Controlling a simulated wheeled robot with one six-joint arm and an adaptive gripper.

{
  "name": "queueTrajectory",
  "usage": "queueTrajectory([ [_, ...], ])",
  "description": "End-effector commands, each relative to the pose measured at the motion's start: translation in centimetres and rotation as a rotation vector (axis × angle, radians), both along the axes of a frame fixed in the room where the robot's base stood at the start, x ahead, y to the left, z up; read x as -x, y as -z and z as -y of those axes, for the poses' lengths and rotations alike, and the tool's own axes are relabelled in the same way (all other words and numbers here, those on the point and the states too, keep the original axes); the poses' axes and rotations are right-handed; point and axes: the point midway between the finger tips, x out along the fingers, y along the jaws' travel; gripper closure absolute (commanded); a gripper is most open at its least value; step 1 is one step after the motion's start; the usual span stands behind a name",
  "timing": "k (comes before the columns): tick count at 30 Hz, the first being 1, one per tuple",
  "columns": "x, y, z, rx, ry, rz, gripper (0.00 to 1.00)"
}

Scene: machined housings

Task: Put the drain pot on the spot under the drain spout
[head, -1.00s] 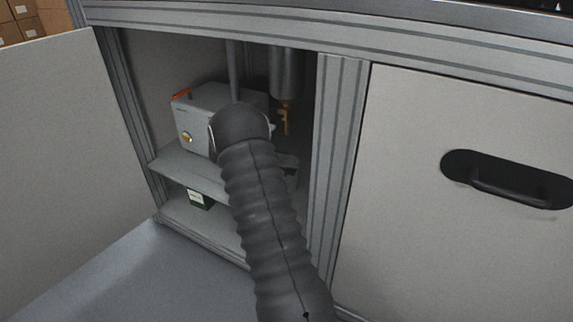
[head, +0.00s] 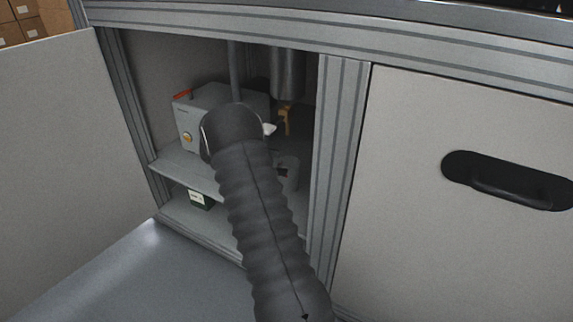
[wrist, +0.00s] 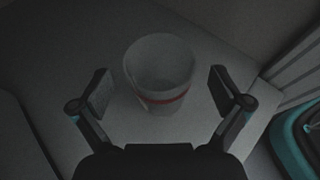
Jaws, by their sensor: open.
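The drain pot, a pale open-topped cup with a red band, shows in the wrist view (wrist: 160,73), upright on a grey surface. My gripper (wrist: 160,88) is open, with one finger on each side of the pot and a visible gap to each. In the head view the pot (head: 289,172) is partly visible on the cabinet shelf, right of my arm and below the brass drain spout (head: 285,121). My arm hides the gripper there. The marked spot cannot be made out.
A grey box (head: 200,118) with an orange-red part stands left on the shelf (head: 185,173). A metal cylinder (head: 287,72) hangs above the spout. The cabinet post (head: 338,150) bounds the right side; the open door (head: 55,165) is left. A teal-and-dark object (wrist: 300,145) sits lower right in the wrist view.

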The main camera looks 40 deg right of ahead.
Motion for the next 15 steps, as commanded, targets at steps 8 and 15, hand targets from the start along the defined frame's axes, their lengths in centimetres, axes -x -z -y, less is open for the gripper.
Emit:
queueTrajectory([
  [8, -2.1, -2.2, -4.8, 0.001, -0.002, 0.002, 0.00],
  [15, -3.0, -3.2, -7.3, 0.000, -0.001, 0.000, 0.00],
])
